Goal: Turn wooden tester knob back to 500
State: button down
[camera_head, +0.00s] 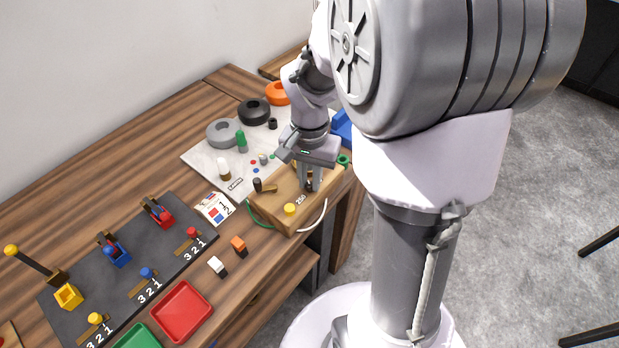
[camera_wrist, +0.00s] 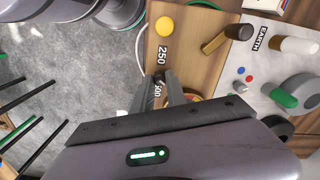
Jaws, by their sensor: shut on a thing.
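The wooden tester (camera_head: 272,206) is a box at the table's front edge, with a yellow button (camera_head: 289,209) and a dark-handled lever (camera_head: 258,185) on top. My gripper (camera_head: 309,184) reaches down onto its right part and is shut on the dark knob, which the fingers mostly hide. In the wrist view my gripper (camera_wrist: 164,88) stands over the tester (camera_wrist: 190,52). The label 250 (camera_wrist: 162,56) is readable beside the fingers, and 500 (camera_wrist: 156,90) shows partly at the fingertips. Where the knob points cannot be told.
A pale board (camera_head: 205,160) with grey, black and orange rings lies behind the tester. A dark mat (camera_head: 130,285) with numbered stations and a red tray (camera_head: 183,311) are at left. Green and white wires curve around the tester's front.

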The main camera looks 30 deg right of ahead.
aim_at(310, 184)
jog(key=m, duration=0.5)
jog(key=shift+b, duration=0.35)
jog(key=shift+m, duration=0.3)
jog(key=c, duration=1.3)
grip_release()
jog(key=shift+c, duration=0.2)
notch_tip(310, 184, up, 17)
jog(key=p, duration=0.7)
jog(key=shift+r, duration=0.2)
